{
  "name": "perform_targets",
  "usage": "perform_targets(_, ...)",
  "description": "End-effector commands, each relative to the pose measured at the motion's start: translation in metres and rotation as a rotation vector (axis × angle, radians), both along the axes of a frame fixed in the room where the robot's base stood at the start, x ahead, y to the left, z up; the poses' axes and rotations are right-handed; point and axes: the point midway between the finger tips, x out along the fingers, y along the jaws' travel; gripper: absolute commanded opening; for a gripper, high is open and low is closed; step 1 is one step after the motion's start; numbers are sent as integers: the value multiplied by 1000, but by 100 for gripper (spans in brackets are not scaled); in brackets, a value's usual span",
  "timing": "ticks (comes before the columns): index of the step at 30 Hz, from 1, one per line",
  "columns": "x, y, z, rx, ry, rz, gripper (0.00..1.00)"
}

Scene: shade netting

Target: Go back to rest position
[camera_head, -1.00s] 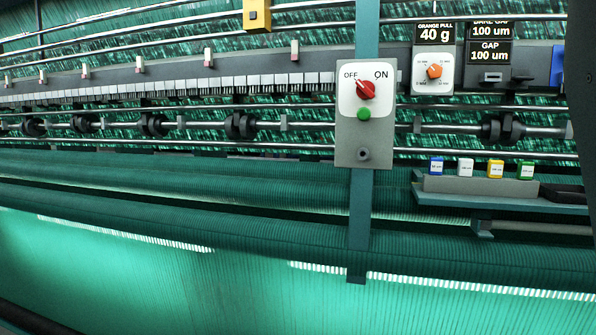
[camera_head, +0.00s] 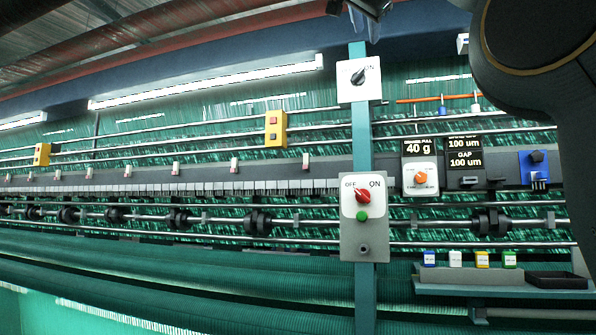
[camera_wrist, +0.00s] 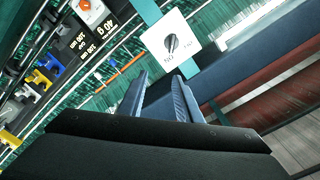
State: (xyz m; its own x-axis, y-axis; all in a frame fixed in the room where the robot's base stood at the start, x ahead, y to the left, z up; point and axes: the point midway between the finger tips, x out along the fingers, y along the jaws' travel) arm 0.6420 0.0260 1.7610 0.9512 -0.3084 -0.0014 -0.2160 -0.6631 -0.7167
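My gripper (camera_wrist: 161,84) shows in the wrist view with its two blue-grey fingers apart and nothing between them. In the head view, the dark gripper (camera_head: 360,12) is partly cut off at the top edge, above the upper switch plate. That white plate (camera_head: 350,88) carries a black knob (camera_head: 358,76); the wrist view shows the plate (camera_wrist: 155,40) beyond the fingertips, with no visible contact. Lower on the same teal post is a grey panel (camera_head: 350,238) with a red knob (camera_head: 363,195) between OFF and ON and a green button (camera_head: 362,216).
My dark arm fills the head view's upper right. A shelf (camera_head: 450,289) at lower right holds blue, white, yellow and green small blocks and a black tray (camera_head: 556,281). Rails and green netting span the machine. A yellow button box (camera_head: 275,131) sits left of the post.

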Motion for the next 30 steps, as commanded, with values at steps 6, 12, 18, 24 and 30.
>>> perform_targets(6, 21, 6, -30, -47, 72, 17, 31)
perform_targets(12, 44, 11, -67, -104, 157, 39, 31)
perform_targets(18, 71, 17, -127, -180, 282, 78, 31)
perform_targets(24, 100, 20, -234, -284, 485, 149, 31)
perform_targets(30, 104, 16, -372, -386, 723, 255, 31)
